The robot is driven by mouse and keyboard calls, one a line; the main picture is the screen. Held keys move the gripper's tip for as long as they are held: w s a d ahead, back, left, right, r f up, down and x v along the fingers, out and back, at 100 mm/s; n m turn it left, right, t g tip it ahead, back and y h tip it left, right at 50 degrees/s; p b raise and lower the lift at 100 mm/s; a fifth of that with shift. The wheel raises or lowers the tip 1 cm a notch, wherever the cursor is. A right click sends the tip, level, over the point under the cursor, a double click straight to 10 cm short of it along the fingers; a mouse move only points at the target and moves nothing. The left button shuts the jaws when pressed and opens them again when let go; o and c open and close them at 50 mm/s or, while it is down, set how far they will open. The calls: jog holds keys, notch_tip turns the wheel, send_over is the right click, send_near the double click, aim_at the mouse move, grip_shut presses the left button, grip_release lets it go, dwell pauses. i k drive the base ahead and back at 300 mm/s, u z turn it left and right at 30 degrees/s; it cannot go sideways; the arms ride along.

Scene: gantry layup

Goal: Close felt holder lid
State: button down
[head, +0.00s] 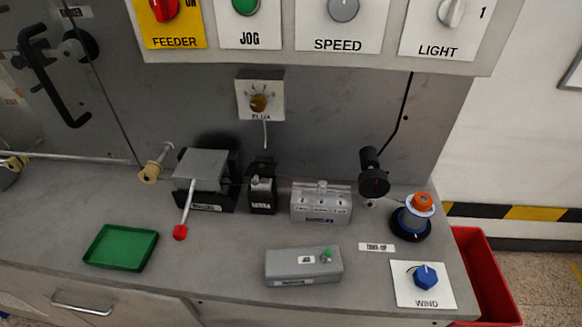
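I cannot read a label that names the felt holder. A small black holder (262,195) stands mid-bench against the back panel, with a pale piece in its front and a small label. Its dark upper part (261,167) rises at the back and may be a raised lid; it is too small to be sure. To its right is a grey metal block (320,204) with a knob on top and labels on its front. My gripper is not in view.
A grey-topped device (203,165) with a red-tipped lever (180,232) stands left of the holder. A green tray (121,247), grey box with green button (303,266), orange-topped spool (420,204) and blue WIND knob (425,276) surround clear bench. A red bin (490,280) stands at right.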

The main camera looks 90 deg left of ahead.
aim_at(257, 172)
jog(key=k, duration=0.75)
jog(key=u, duration=1.75)
